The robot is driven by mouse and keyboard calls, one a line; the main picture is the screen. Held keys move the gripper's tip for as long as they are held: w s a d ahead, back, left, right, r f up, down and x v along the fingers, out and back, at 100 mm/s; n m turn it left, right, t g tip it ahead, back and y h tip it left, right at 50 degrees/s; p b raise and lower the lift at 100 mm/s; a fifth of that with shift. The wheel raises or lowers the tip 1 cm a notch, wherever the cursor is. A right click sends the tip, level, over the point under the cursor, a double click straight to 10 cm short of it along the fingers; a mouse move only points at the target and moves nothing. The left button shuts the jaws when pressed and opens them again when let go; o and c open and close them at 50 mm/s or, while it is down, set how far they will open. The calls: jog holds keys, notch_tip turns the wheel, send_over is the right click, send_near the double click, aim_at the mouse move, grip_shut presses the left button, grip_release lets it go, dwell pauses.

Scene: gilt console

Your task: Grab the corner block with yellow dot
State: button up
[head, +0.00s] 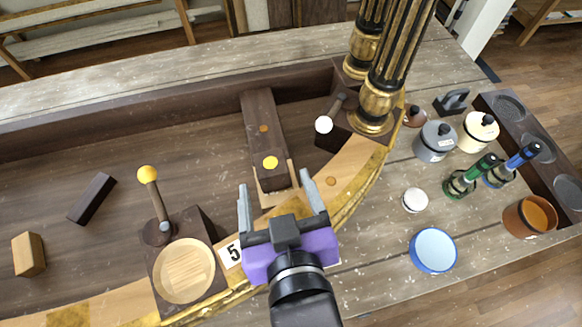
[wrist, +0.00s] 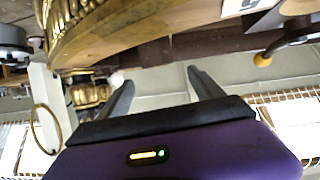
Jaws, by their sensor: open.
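A long dark brown block (head: 262,115) lies inside the console, at the centre of the head view. It has a yellow dot (head: 270,163) at its near end and a smaller orange dot (head: 263,128) farther back. A light wooden piece (head: 272,198) sits at its near end. My gripper (head: 275,183) is open, with its fingers spread either side of the block's near end in the picture. Whether they touch it or hover above cannot be told. In the wrist view the open fingers (wrist: 160,78) show nothing between them but pale background; the dotted block is not clearly seen there.
A yellow-knobbed lever (head: 147,174) stands left on a dark block; a white-knobbed lever (head: 324,125) stands right, beside gilt columns (head: 385,80). The curved gilt rim (head: 350,205) runs under my gripper. Pots (head: 435,142), bottles (head: 460,183) and a blue-rimmed bowl (head: 433,250) stand right.

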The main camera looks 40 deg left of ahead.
aim_at(270, 162)
jog(key=shift+w+a+f+b, duration=0.3)
jog(key=shift+f+b, duration=0.2)
jog(key=shift+b, duration=0.45)
jog(key=shift+w+a+f+b, duration=0.15)
jog(key=shift+w+a+b, duration=0.15)
jog(key=shift+b, duration=0.65)
jog(key=shift+w+a+b, duration=0.15)
jog(key=shift+a+b, duration=0.1)
jog(key=shift+b, duration=0.2)
jog(key=shift+w+a+f+b, duration=0.5)
jog(key=shift+b, duration=0.65)
jog(key=shift+p+x, duration=0.4)
jog(key=shift+x, duration=1.3)
jog(key=shift+r, duration=0.1)
jog(key=c, duration=1.5)
